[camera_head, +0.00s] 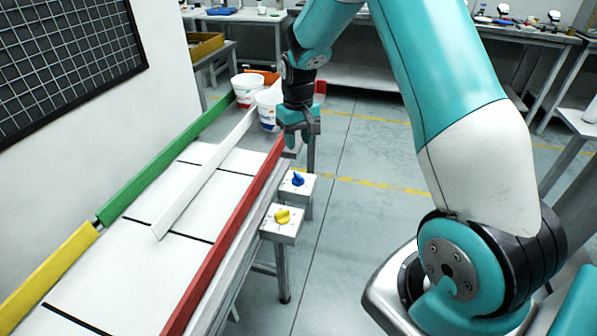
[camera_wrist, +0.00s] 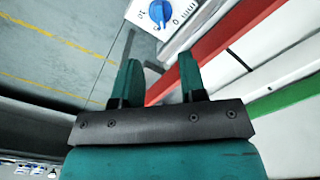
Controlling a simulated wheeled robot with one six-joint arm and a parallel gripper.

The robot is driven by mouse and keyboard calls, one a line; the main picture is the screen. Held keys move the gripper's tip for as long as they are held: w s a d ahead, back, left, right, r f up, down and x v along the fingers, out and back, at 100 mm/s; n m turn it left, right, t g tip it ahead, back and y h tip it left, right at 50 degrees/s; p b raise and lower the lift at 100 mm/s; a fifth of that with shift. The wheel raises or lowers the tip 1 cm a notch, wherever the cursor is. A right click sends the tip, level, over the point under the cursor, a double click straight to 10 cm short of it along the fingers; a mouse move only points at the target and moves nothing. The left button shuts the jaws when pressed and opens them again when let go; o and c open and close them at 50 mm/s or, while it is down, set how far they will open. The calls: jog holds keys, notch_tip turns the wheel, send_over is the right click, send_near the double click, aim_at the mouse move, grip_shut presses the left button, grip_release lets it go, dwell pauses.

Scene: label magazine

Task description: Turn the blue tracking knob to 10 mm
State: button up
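The blue tracking knob (camera_head: 298,179) sits on a white box at the right side of the conveyor. In the wrist view the blue knob (camera_wrist: 160,11) is at the top edge, partly cut off, with printed marks reading 10 to its left and 0 and mm to its right. I cannot tell exactly which mark it points at. My gripper (camera_head: 299,138) hangs beyond the knob in the head view, above and apart from it. In the wrist view my gripper (camera_wrist: 160,70) has its two teal fingers apart with nothing between them.
A yellow knob (camera_head: 282,216) is on a nearer white box. A red rail (camera_head: 232,228) runs along the conveyor beside both boxes; a green rail (camera_head: 165,165) is on the far side. White buckets (camera_head: 247,90) stand at the conveyor's far end. The floor right of the boxes is clear.

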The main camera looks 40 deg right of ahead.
aim_at(298, 174)
notch_tip(298, 174, down, 11)
jog(key=shift+f+p, duration=0.2)
jog(key=shift+p, duration=0.2)
grip_shut()
